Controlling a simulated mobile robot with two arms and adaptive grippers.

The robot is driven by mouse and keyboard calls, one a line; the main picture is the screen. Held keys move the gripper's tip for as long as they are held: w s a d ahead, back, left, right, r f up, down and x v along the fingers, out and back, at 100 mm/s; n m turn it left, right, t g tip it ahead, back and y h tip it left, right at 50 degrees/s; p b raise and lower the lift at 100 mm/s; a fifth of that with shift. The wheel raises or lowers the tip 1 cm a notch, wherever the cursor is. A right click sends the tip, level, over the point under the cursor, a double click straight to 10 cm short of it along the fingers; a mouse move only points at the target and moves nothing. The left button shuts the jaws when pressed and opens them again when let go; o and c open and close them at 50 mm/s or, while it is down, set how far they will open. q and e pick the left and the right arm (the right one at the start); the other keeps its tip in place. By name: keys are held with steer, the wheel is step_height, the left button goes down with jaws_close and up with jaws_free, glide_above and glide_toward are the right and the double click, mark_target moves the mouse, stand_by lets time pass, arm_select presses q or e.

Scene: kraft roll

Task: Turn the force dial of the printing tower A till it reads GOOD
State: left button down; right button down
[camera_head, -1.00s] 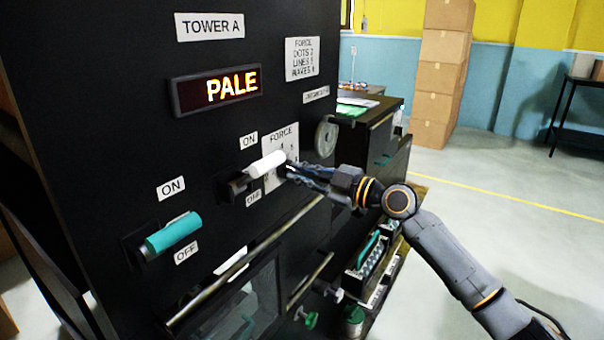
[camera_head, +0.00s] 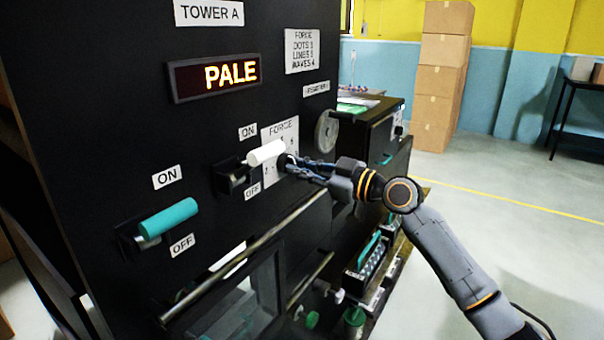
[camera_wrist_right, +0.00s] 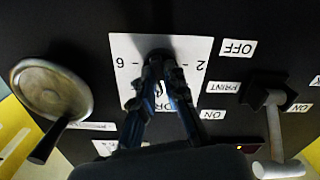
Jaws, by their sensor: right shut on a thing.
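Printing tower A (camera_head: 110,110) is a black panel under a TOWER A label (camera_head: 208,12). Its red-lit display (camera_head: 213,76) reads PALE. The white FORCE scale card (camera_head: 281,133) sits right of the middle, partly hidden by a lever and my gripper. My right gripper (camera_head: 290,163) is at this card, its fingers shut on the dark force dial. In the right wrist view the fingers (camera_wrist_right: 160,66) close around the dial (camera_wrist_right: 157,53) at the card's centre; 6 and 2 show on the card's sides. The dial's pointer is hidden. My left gripper is not in view.
A white-handled lever (camera_head: 266,152) sticks out just left of my right gripper. A teal-handled lever (camera_head: 168,219) is lower left. A round metal handwheel (camera_head: 326,136) is close on the right. A metal rail (camera_head: 245,258) runs below. Open floor lies right.

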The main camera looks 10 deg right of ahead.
steer(key=shift+m, duration=1.7)
steer(key=shift+r, duration=0.1)
steer(key=c, duration=1.4)
jaws_free()
steer(key=v, duration=1.2)
